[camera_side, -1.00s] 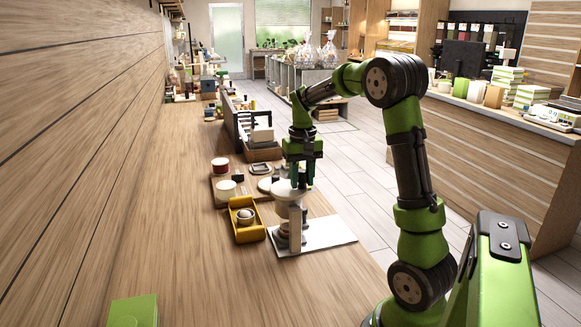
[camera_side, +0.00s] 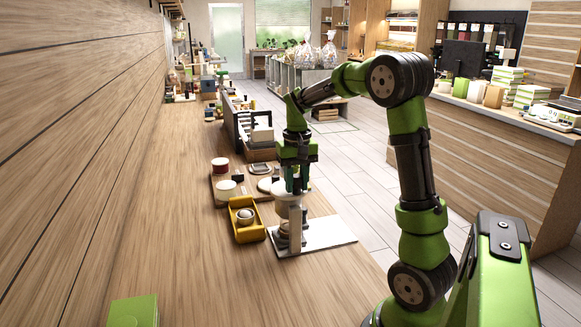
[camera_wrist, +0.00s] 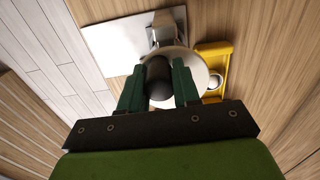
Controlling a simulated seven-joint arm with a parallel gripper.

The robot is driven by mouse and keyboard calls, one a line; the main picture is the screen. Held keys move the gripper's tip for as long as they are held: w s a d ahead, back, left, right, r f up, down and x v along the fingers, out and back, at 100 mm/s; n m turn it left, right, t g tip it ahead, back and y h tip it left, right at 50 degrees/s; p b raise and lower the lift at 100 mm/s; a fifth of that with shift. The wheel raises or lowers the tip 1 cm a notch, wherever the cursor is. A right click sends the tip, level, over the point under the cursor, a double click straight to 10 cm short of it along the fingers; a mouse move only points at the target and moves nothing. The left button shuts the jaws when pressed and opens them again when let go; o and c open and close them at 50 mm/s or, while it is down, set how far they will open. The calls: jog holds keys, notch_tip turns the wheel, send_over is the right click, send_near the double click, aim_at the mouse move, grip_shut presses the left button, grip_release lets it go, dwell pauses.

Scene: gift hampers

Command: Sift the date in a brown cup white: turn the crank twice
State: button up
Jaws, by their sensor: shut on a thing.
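The sifter stands upright on a flat white base (camera_side: 325,235), with a pale round hopper (camera_wrist: 203,67) on top and a grey column (camera_side: 296,229). My gripper (camera_side: 292,187) is above the hopper. In the wrist view my gripper (camera_wrist: 158,86) has its two green fingers on either side of a dark rounded crank knob (camera_wrist: 158,72), shut on it. The rest of the crank is hidden behind the knob and fingers. A small vessel (camera_side: 283,236) shows low at the sifter, too small to tell its colour or contents.
A yellow tray (camera_side: 249,235) with a round pale item (camera_side: 245,215) sits just left of the sifter. A green box (camera_side: 133,312) lies at the near left. Table between is clear.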

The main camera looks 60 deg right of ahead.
jog(key=shift+w, duration=0.1)
jog(key=shift+w+a+r, duration=0.1)
jog(key=shift+w+a, duration=0.5)
jog(key=shift+w, duration=0.05)
jog(key=shift+s, duration=0.1)
